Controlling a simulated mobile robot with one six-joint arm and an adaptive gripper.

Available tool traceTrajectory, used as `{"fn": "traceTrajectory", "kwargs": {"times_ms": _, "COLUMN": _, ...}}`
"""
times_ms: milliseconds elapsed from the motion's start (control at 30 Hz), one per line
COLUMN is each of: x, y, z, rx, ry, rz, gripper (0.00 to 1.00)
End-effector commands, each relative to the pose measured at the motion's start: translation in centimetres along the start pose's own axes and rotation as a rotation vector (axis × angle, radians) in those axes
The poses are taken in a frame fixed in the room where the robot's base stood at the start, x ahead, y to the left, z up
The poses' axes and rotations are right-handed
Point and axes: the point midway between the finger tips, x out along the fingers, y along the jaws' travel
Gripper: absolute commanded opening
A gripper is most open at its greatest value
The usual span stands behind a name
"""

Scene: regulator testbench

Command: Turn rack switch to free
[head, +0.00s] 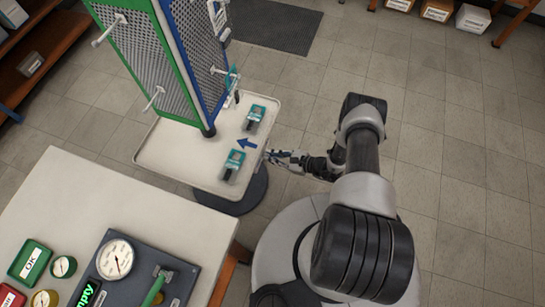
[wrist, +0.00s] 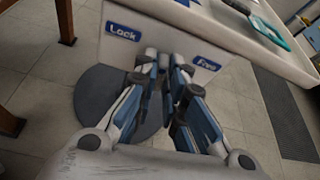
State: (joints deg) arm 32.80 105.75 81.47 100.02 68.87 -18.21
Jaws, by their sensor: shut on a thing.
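The rack (head: 183,60) has perforated panels with green and blue frames above a pale tray base (head: 165,155). A pale plate (wrist: 135,45) on the tray's side carries a blue "Lock" label (wrist: 123,33) on the left and a blue "Free" label (wrist: 206,63) on the right. My gripper (wrist: 164,64) is shut on the rack switch between the two labels. The fingers hide most of the switch, so its exact setting cannot be told. In the head view my gripper (head: 270,156) is at the tray's right edge.
Two teal-and-grey devices (head: 234,162) (head: 254,117) and a blue arrow (head: 246,143) are on the tray. A bench (head: 110,180) with a gauge (head: 115,259) stands at the lower left. Open tiled floor lies to the right, with a dark mat (head: 275,25) behind.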

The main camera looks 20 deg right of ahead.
Motion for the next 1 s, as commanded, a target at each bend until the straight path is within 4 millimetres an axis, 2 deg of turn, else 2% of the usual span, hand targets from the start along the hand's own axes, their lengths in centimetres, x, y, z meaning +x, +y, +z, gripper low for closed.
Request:
{"fn": "traceTrajectory", "kwargs": {"times_ms": 600, "x": 0.09, "y": -0.70, "z": -0.28, "rx": 0.532, "ry": 0.000, "rz": 0.221, "gripper": 0.00}}
{"fn": "traceTrajectory", "kwargs": {"times_ms": 1000, "x": 0.18, "y": -0.96, "z": -0.45, "rx": 0.797, "ry": -0.001, "rz": 0.329, "gripper": 0.00}}
